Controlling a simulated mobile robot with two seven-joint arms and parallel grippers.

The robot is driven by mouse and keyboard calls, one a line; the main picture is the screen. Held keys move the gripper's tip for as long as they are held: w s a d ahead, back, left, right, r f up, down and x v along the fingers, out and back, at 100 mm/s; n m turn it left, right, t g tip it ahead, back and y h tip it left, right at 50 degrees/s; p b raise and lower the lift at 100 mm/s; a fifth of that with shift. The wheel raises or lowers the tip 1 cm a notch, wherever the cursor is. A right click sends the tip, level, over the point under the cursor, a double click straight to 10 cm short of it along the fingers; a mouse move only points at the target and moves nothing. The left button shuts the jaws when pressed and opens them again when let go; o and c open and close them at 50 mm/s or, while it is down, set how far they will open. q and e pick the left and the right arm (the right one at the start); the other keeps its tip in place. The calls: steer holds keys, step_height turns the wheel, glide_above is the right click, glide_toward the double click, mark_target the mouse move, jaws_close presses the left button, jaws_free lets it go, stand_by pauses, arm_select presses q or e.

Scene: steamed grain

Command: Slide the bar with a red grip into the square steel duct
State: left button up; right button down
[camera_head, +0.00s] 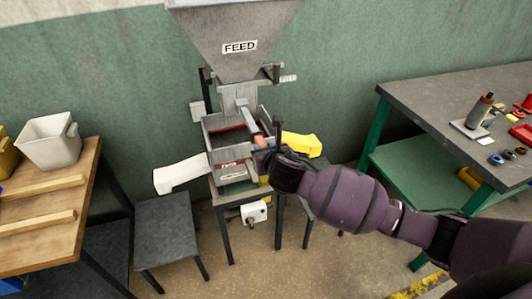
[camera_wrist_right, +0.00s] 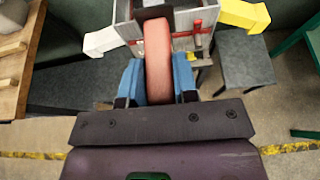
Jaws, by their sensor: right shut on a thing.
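The bar's salmon-red grip (camera_wrist_right: 158,50) is between the blue fingers of my right gripper (camera_wrist_right: 158,85), which is shut on it. In the head view my right gripper (camera_head: 265,150) is at the machine's front right, and the red grip (camera_head: 259,141) shows just beyond it. A grey length (camera_head: 249,118) runs from the grip up and back toward the grey steel housing (camera_head: 234,96) under the hopper, which appears to be the square duct. I cannot tell whether the bar's far end is inside it. My left gripper is out of view.
A hopper marked FEED (camera_head: 238,47) stands above the open steel box (camera_head: 217,126). A white chute (camera_head: 181,174) and a yellow chute (camera_head: 301,144) stick out at its sides. A wooden table (camera_head: 75,235) is at left, a grey-topped bench (camera_head: 425,97) at right.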

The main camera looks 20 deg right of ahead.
mark_target(251, 122)
steer(key=shift+w+r, duration=0.1)
steer(key=shift+w, duration=0.55)
steer(key=shift+w+a, duration=0.1)
steer(key=shift+w, duration=1.15)
steer(key=shift+w, duration=0.1)
steer(key=shift+w, duration=2.35)
steer(key=shift+w+a+b, duration=0.15)
steer(key=shift+w+b, duration=0.35)
steer(key=shift+w, duration=2.25)
stand_by(0.9)
